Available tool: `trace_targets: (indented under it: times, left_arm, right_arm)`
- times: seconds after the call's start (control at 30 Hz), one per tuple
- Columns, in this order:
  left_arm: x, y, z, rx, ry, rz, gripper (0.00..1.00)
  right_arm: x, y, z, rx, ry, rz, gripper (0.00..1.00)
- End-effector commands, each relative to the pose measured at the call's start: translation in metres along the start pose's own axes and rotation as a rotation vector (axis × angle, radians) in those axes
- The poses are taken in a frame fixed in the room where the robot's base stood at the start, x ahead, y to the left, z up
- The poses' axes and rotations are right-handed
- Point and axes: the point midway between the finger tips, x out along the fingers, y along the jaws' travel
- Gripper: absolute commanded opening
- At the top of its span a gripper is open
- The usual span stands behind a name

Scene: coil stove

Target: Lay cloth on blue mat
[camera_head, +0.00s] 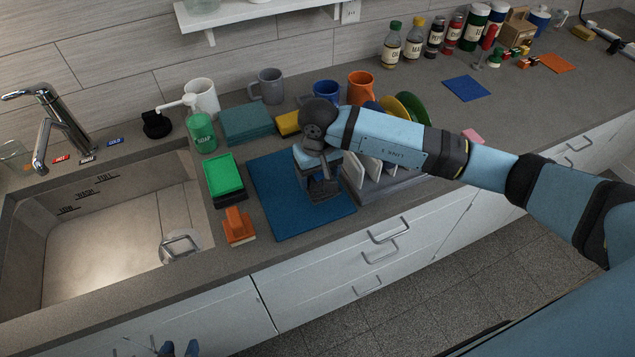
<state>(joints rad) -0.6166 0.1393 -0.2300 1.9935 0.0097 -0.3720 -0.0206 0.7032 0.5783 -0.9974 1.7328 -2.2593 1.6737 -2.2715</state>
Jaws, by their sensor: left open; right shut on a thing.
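A large blue mat (282,215) lies flat on the counter right of the sink. My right gripper (323,190) points down over the mat's right half, close to its surface. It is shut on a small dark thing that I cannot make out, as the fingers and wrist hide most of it. A folded teal cloth-like stack (248,122) lies behind the mat, apart from it. I cannot tell whether the held thing is a cloth. My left gripper (178,349) shows only in part at the bottom edge, open, in front of the cabinets.
A dish rack (385,184) with plates stands close on the right. Mugs and a soap bottle (202,132) stand behind. A smaller blue mat (466,88) lies far right. The sink (120,240) is left.

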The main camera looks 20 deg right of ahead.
Motion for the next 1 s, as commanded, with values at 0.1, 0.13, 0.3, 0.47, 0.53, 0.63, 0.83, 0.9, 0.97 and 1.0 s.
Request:
trace_targets:
  times: [0.1,0.13,0.3,0.47,0.53,0.63,0.83,0.9,0.97,1.0]
  left_arm:
    - [-0.001,-0.002,-0.003,0.0,0.002,-0.004,0.44]
    - [-0.001,-0.002,-0.003,0.0,0.002,-0.005,0.44]
    - [-0.003,-0.002,-0.005,-0.001,0.0,-0.006,0.44]
    - [-0.005,-0.002,-0.007,-0.001,-0.001,-0.006,0.44]
    - [-0.005,-0.002,-0.007,-0.002,-0.001,-0.006,0.44]
    - [-0.005,-0.002,-0.006,-0.002,-0.001,-0.006,0.44]
    - [-0.003,-0.002,-0.002,-0.003,-0.003,-0.006,0.44]
    - [-0.003,-0.001,-0.001,-0.004,-0.005,-0.005,0.44]
    - [-0.003,-0.001,-0.002,-0.004,-0.006,-0.004,0.44]
    - [-0.003,0.0,-0.002,-0.004,-0.006,-0.004,0.44]
  right_arm:
    - [0.009,0.0,-0.001,0.002,0.001,-0.002,0.51]
    - [0.011,0.0,-0.001,0.002,0.0,-0.002,0.51]
    - [0.028,0.0,0.0,0.001,-0.002,-0.001,0.51]
    - [0.051,0.0,0.0,0.002,-0.001,-0.001,0.51]
    - [0.054,0.0,-0.001,0.001,0.002,-0.001,0.51]
    - [0.054,0.0,-0.001,0.001,0.002,-0.001,0.51]
    - [0.058,0.001,-0.001,0.001,0.002,0.0,0.51]
    - [0.057,0.0,-0.001,0.001,0.002,0.0,0.74]
    - [0.057,0.0,-0.001,0.001,0.002,0.0,0.88]
    - [0.057,0.0,-0.001,0.001,0.001,0.0,0.95]
